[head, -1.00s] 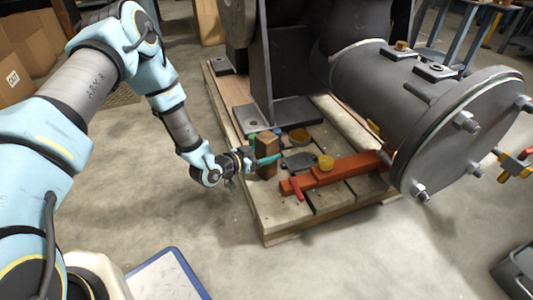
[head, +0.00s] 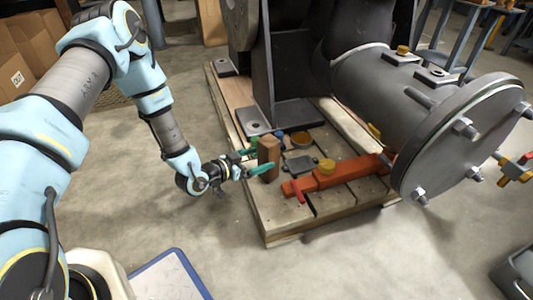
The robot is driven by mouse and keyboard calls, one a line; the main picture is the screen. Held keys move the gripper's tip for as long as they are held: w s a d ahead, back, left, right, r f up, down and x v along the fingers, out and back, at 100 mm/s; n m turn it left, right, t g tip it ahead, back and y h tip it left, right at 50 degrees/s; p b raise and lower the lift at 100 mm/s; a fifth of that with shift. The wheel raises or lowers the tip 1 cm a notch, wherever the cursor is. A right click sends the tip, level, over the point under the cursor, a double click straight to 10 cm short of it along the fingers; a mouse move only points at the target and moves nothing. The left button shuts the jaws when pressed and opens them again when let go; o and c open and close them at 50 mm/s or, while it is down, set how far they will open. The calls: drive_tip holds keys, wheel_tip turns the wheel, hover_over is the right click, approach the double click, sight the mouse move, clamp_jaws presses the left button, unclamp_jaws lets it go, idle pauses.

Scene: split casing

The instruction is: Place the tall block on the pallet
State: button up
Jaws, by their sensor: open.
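The tall block (head: 268,153) is brown and stands upright on the wooden pallet (head: 285,228), near its left edge. My gripper (head: 258,160) is at the left side of the block, with its green fingers open. One finger reaches across the lower front of the block and the other is near its upper left. The fingers look apart from the block, though I cannot tell the exact gap.
Beside the block on the pallet are a small dark plate (head: 299,163), an orange bar (head: 337,176) with a red handle, a yellow round piece (head: 326,166) and a bowl (head: 300,138). A large grey casing (head: 400,95) fills the right.

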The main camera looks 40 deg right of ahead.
drive_tip(key=w+a+r+n+t+y+p, duration=0.1)
drive_tip(key=w+a+r+n+t+y, duration=0.2)
drive_tip(key=w+a, duration=0.45)
drive_tip(key=w+a+r+n+y, duration=0.1)
drive_tip(key=w+a+r+y, duration=0.4)
drive_tip(key=a, duration=0.6)
drive_tip(key=w+a+r+n+t+y+p, duration=0.1)
drive_tip(key=w+a+r+n+t+y, duration=0.25)
drive_tip(key=a, duration=0.55)
drive_tip(key=s+a+r+n+g+y, duration=0.2)
drive_tip(key=a+r+n+g, duration=0.15)
drive_tip(key=a+r, duration=0.75)
drive_tip(key=s+a+r+n+g, duration=0.1)
drive_tip(key=s+a+r+n, duration=0.3)
drive_tip(key=s+a, duration=0.3)
drive_tip(key=s+n+y, duration=0.1)
drive_tip(key=s, duration=0.1)
drive_tip(key=shift+s+r+n+g, duration=0.2)
drive_tip(key=shift+s+n+g, duration=0.1)
drive_tip(key=shift+r, duration=0.1)
wheel_tip(320, 180, up, 40)
drive_tip(key=p, duration=3.9)
drive_tip(key=shift+p, duration=0.35)
